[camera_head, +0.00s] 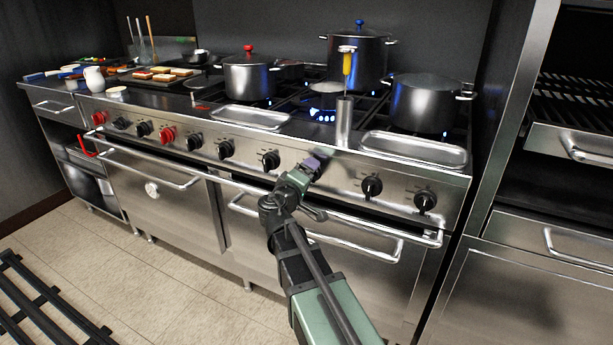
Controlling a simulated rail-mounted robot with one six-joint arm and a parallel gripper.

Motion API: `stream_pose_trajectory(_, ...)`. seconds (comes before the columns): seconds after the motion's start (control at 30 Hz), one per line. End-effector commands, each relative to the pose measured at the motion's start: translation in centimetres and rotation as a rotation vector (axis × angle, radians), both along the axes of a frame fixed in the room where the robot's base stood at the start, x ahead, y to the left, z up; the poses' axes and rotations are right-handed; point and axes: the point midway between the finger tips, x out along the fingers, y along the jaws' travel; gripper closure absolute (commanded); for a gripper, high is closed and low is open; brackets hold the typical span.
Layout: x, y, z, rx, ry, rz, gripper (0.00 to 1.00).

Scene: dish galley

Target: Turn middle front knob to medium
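A row of knobs runs along the steel front panel (345,183) of the range. A black knob (271,160) shows just left of my gripper, and black knobs (371,187) and (424,201) show to its right. My gripper (314,162) is at the panel in the wide gap between these knobs. Its purple-grey end covers the spot there, so any knob behind it is hidden. Whether its fingers are open or closed on something is too small to tell. I cannot tell for sure which knob is the middle front one, and no setting marks are readable.
A long oven handle (370,226) runs below the panel. Above are a steel cylinder holding a yellow-handled utensil (344,120), two steel trays (250,117) and (412,150), and pots (425,103) on the burners. Blue flames (322,115) show at the middle burner.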

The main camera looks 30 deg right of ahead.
Motion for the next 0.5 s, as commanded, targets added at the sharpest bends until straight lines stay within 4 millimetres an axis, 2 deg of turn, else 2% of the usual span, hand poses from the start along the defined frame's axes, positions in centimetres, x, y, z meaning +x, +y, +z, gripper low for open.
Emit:
stream_pose_trajectory(0.27,-0.4,0.5,0.0,0.0,0.0,0.001,0.22)
stream_pose_trajectory(0.37,-1.5,1.8,0.0,0.0,0.0,0.002,0.22)
stream_pose_trajectory(0.5,-3.7,4.7,0.0,0.0,0.0,0.004,0.22)
